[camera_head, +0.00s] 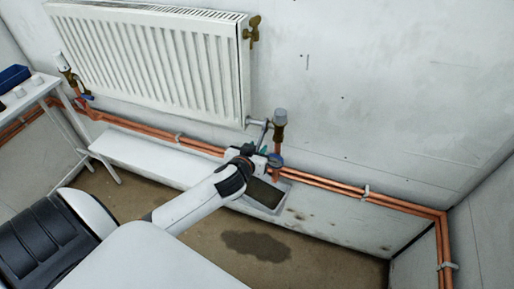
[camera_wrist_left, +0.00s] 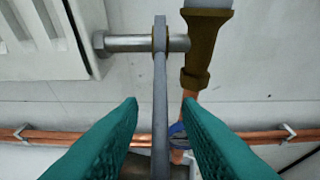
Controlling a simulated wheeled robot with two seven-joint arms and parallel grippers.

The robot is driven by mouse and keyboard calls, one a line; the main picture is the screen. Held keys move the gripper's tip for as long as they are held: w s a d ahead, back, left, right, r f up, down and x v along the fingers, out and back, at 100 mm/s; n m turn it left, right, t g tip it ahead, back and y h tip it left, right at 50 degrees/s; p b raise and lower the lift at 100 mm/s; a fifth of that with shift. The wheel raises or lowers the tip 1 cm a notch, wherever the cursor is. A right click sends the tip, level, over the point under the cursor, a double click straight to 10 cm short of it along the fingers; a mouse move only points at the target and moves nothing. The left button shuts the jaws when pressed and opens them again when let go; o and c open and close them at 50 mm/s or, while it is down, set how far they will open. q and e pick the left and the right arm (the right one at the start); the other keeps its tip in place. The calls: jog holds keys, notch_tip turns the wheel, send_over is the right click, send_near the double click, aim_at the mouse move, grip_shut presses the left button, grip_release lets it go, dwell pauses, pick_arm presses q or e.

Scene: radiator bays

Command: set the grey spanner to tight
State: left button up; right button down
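The grey spanner (camera_wrist_left: 160,85) hangs from the grey pipe joint between the radiator and the brass valve (camera_wrist_left: 204,45); its handle runs down the picture in the left wrist view. In the head view the spanner (camera_head: 263,134) shows small beside the valve (camera_head: 279,130). My left gripper (camera_head: 261,159) is at the spanner's lower part. In the left wrist view its two teal fingers (camera_wrist_left: 159,108) stand either side of the handle, with a visible gap on each side, so it is open. The handle's lower end is hard to make out. My right gripper is not in view.
The white radiator (camera_head: 150,65) hangs on the wall. Copper pipes (camera_head: 335,185) run along the wall just below. A blue part (camera_wrist_left: 177,130) sits near the right finger. A shallow tray (camera_head: 283,207) lies below, and a dark wet patch (camera_head: 255,246) marks the floor. A side table (camera_head: 40,90) stands left.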

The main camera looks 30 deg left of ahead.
pick_arm(q)
jog(key=shift+w+f, duration=0.1)
jog(key=shift+w, duration=0.25)
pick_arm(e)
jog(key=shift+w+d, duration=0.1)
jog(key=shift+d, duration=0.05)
pick_arm(q)
jog(key=shift+c, duration=0.5)
grip_shut()
